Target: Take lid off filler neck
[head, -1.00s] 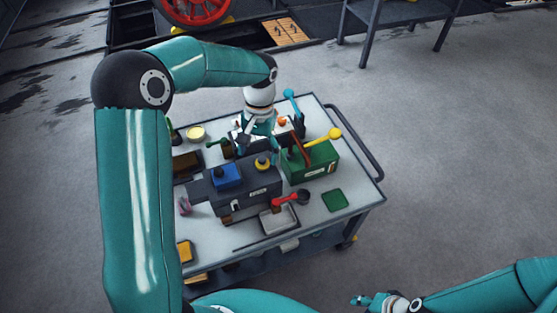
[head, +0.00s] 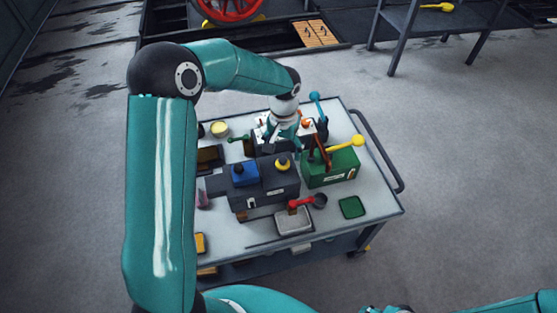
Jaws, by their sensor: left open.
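A dark grey box (head: 262,201) stands on the cart, with a blue block-shaped piece (head: 245,174) and a round yellow cap with a dark knob (head: 282,164) on top. The yellow cap may be the lid on the filler neck; I cannot tell for sure. My left gripper (head: 284,141) points down just behind the yellow cap, over the white-topped unit (head: 262,134). It is open, and I see nothing held. The fingertips are small, and I cannot tell whether they touch anything. My right arm shows only at the bottom right edge, its gripper out of frame.
A blue lever (head: 316,105) rises behind.

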